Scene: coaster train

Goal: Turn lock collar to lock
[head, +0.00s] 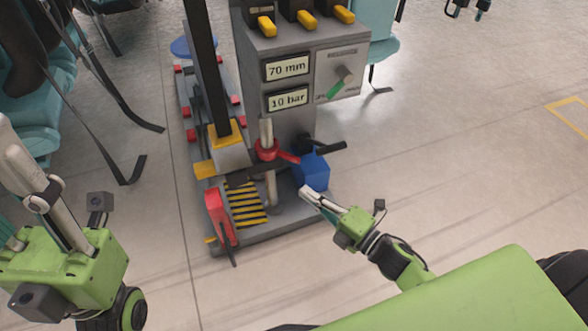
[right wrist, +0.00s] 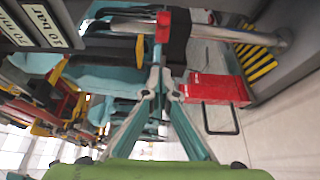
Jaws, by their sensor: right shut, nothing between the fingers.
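The red lock collar (head: 267,150) sits around an upright metal rod (head: 271,188) at the front of the grey machine, with a short red arm pointing right. My right gripper (head: 305,191) is shut and empty, in front of the blue block (head: 313,172), below and right of the collar and apart from it. In the right wrist view, its fingers (right wrist: 161,80) meet at the tips with nothing between them. A red piece (right wrist: 163,27) shows beyond them; I cannot tell whether it belongs to the collar. My left gripper (head: 65,235) is at the left, its opening unclear.
A red block (head: 217,208) with a black lever stands beside a yellow-striped plate (head: 248,205). Teal seats (head: 50,90) stand at left.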

